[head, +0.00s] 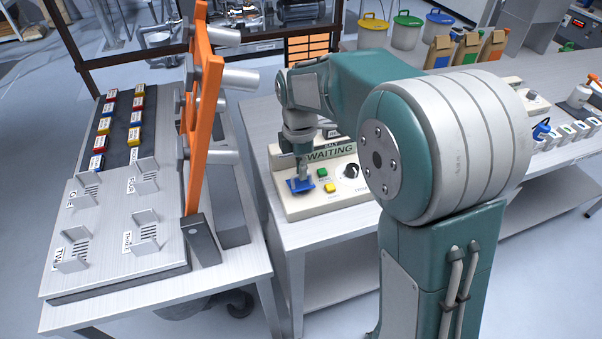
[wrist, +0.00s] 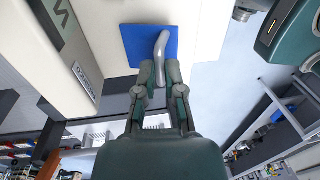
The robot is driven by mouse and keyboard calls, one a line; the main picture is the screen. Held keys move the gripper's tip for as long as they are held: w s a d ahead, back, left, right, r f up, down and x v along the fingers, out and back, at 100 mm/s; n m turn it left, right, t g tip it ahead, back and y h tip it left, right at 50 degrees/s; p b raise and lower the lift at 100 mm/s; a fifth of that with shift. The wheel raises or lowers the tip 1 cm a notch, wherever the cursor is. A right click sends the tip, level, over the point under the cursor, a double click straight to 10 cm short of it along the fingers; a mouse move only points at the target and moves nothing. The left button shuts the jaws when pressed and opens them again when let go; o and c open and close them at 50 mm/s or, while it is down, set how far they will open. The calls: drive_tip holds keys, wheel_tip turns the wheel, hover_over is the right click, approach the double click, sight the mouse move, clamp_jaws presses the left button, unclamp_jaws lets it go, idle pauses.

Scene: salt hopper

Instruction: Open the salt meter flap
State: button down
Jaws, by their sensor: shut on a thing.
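The salt meter (head: 330,205) is a cream box on the bench, with a sign reading WAITING (head: 331,152) at its back. Its blue flap (head: 294,187) is at the front left and shows as a blue square in the wrist view (wrist: 136,40). A grey curved handle (wrist: 161,45) stands on the flap. My gripper (head: 302,178) is above the flap, pointing down. In the wrist view my gripper (wrist: 159,75) is shut on the handle's end, between the fingertips. How far the flap is open, I cannot tell.
An orange upright frame (head: 202,110) stands on the left table. Lidded buckets (head: 407,31) are behind. My arm hides part of the bench.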

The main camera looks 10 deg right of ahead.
drive_tip(key=w+g, duration=0.1)
drive_tip(key=g, duration=0.1)
drive_tip(key=shift+w+r+g+h, duration=0.25)
drive_tip(key=shift+w+g+h, duration=0.05)
drive_tip(key=shift+w+g, duration=0.1)
drive_tip(key=shift+w+a+r+g+h, duration=0.1)
drive_tip(key=shift+w+g+h, duration=0.15)
drive_tip(key=shift+w+g, duration=0.55)
drive_tip(key=shift+w+a+r+g+h, duration=0.1)
drive_tip(key=shift+w+g+h, duration=0.2)
drive_tip(key=shift+g, duration=0.9)
drive_tip(key=c, duration=0.7)
unclamp_jaws()
drive_tip(key=shift+c, duration=0.2)
drive_tip(key=shift+d, duration=0.2)
drive_tip(key=shift+a, duration=0.25)
